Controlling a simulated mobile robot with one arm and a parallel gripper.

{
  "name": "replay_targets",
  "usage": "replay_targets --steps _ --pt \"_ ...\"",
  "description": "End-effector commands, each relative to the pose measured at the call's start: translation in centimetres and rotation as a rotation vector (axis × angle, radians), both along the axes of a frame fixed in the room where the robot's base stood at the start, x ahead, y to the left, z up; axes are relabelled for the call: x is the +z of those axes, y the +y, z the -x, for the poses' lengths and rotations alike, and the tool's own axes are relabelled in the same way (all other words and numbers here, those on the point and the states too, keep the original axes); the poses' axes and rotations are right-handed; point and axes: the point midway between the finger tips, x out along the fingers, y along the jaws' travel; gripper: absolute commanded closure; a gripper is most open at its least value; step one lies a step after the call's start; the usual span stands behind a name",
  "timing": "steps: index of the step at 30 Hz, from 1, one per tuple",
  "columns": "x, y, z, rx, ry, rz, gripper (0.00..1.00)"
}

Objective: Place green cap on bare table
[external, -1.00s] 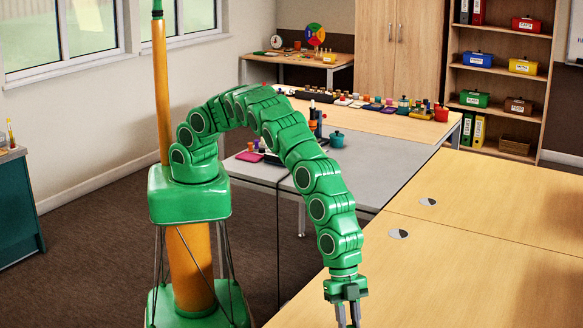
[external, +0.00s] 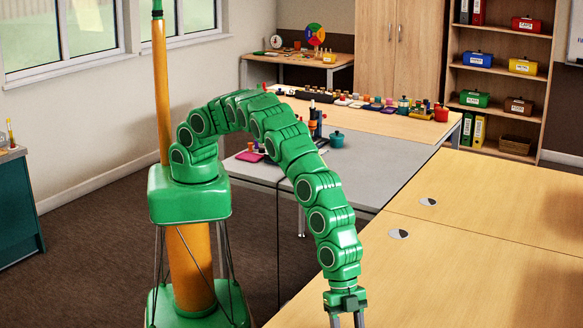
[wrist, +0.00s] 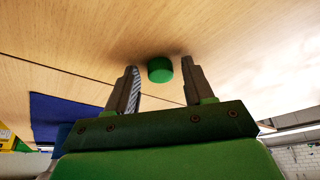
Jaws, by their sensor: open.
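The green cap (wrist: 160,70) is a short round piece in the wrist view, against the pale wood tabletop with a dark shadow beside it. It appears to rest on the wood. My gripper (wrist: 160,64) is open, with one finger on each side of the cap in that view and a gap on both sides. I cannot tell how far the fingertips are from the wood. In the external view my gripper (external: 346,320) points down at the bottom edge over the near wooden table (external: 480,250). Its fingertips are cut off there and the cap is out of view.
A dark blue flat thing (wrist: 62,115) lies at the left of the wrist view. A grey table with a teal pot (external: 337,139) and a back table with several small objects stand further off.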

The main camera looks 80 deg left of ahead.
Motion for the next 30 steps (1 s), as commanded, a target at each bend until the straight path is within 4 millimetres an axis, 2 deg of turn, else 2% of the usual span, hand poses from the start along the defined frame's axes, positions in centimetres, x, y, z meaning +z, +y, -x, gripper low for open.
replay_targets --steps 5,11,30 --pt "0.2 0.0 0.0 0.0 0.0 0.0 0.48" --pt "1.4 0.4 -0.1 0.001 -0.001 0.0 0.48" --pt "7.6 3.1 0.2 0.0 -0.001 -0.001 0.48"
